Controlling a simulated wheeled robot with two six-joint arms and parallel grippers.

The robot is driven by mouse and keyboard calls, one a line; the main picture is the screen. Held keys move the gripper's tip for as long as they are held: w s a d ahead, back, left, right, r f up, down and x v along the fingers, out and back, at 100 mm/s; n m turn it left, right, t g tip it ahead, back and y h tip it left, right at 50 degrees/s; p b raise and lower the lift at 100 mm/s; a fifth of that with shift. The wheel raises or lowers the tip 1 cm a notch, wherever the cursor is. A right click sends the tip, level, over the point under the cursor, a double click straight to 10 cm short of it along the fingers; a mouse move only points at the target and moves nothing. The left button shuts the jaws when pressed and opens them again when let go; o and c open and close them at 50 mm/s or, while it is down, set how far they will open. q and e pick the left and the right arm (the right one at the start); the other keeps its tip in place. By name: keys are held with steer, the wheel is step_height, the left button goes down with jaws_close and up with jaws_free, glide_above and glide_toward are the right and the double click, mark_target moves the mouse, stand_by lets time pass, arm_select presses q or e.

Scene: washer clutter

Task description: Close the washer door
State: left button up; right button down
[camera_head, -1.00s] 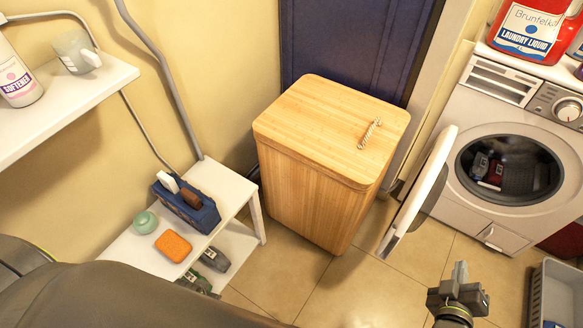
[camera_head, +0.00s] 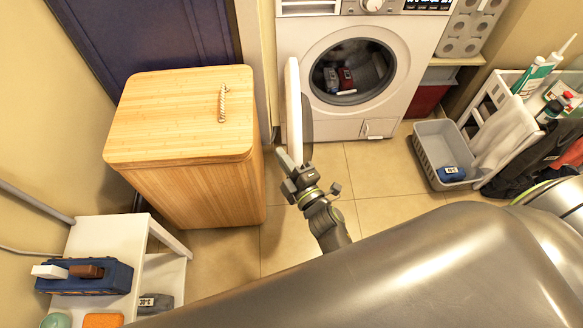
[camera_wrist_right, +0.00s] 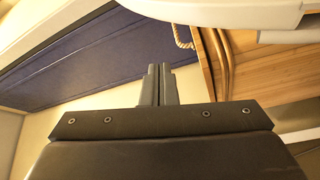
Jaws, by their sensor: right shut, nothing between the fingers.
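The washer (camera_head: 350,75) stands at the top centre of the head view, with dark items visible in its open drum. Its white round door (camera_head: 294,108) is swung wide open to the left, seen nearly edge-on. My right gripper (camera_head: 289,160) is shut and empty, just below the door's lower left edge; I cannot tell whether it touches. In the right wrist view, the shut fingers (camera_wrist_right: 158,72) point up, below a white rounded edge that appears to be the door (camera_wrist_right: 220,10). My left gripper is out of view.
A wooden hamper (camera_head: 190,130) with a rope handle stands left of the door. A grey basket (camera_head: 440,150) with a blue item sits on the floor at right, beside a white rack (camera_head: 500,115). A low white shelf (camera_head: 110,240) is at lower left. Tiled floor is clear in front of the washer.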

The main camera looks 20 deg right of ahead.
mark_target(290, 147)
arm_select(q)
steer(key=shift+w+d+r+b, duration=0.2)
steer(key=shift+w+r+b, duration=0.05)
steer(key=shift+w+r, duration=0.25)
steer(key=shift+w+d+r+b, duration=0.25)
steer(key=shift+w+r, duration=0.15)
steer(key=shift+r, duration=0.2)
arm_select(e)
steer(key=w+d, duration=0.1)
steer(key=w+d+f, duration=0.1)
steer(key=w+d, duration=0.1)
steer(key=shift+w, duration=0.2)
steer(key=shift+d, duration=0.1)
